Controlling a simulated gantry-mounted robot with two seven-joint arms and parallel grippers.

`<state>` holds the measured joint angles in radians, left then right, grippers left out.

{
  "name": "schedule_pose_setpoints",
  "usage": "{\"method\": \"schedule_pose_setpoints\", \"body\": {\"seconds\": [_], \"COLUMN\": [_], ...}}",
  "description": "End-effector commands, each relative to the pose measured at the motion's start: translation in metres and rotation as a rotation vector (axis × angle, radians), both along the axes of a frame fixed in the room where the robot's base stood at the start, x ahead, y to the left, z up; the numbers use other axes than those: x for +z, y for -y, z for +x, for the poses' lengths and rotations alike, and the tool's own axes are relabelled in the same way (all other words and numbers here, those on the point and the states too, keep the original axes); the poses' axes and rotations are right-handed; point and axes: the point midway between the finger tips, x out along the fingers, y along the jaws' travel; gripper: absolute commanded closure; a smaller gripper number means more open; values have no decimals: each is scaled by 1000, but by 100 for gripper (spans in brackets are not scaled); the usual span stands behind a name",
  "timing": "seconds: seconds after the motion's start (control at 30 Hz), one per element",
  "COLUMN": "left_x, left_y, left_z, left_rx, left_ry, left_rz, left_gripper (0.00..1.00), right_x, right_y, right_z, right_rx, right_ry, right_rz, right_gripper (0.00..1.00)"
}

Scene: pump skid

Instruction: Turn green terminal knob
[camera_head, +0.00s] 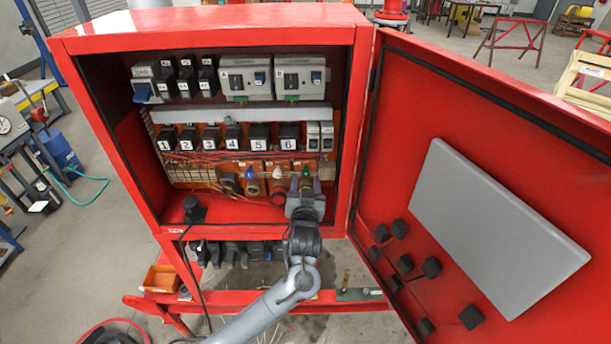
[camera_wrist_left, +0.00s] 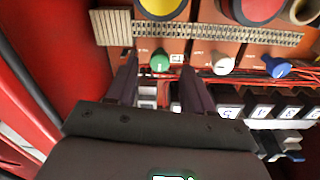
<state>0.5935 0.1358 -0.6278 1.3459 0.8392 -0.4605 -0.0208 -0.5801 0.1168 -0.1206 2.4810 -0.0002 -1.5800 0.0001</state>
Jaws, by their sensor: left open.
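The green terminal knob (camera_wrist_left: 160,61) is in the left wrist view on an orange terminal panel, beside a white knob (camera_wrist_left: 222,63) and a blue knob (camera_wrist_left: 277,67). My left gripper (camera_wrist_left: 157,66) is open, with one finger on each side of the green knob. I cannot tell whether the fingers touch it. In the head view my left gripper (camera_head: 305,190) reaches into the lower right of the red cabinet (camera_head: 210,32), and the green knob (camera_head: 305,171) shows just above the fingers. My right gripper is not in view.
The cabinet door (camera_head: 400,110) stands open on the right. Numbered black modules (camera_head: 232,137) and grey breakers (camera_head: 300,77) fill the rows above. Round yellow (camera_wrist_left: 160,8) and red buttons (camera_wrist_left: 258,8) sit close to the knobs. A black object (camera_head: 194,209) stands at the lower left.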

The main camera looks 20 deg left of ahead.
Motion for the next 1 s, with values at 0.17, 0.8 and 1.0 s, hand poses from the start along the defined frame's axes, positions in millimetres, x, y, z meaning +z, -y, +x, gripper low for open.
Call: {"method": "schedule_pose_setpoints", "body": {"seconds": [0.17, 0.8, 1.0], "left_x": [0, -1, -1], "left_y": [-8, -12, -12], "left_z": [21, 34, 33], "left_rx": [1, -1, -1], "left_ry": [0, -1, -2], "left_rz": [1, -1, -2], "left_gripper": [48, 64, 94], "right_x": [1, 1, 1], "right_y": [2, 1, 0], "right_z": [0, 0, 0], "right_rx": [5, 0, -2], "right_ry": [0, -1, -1], "right_rz": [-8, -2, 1], "right_gripper": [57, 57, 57]}}
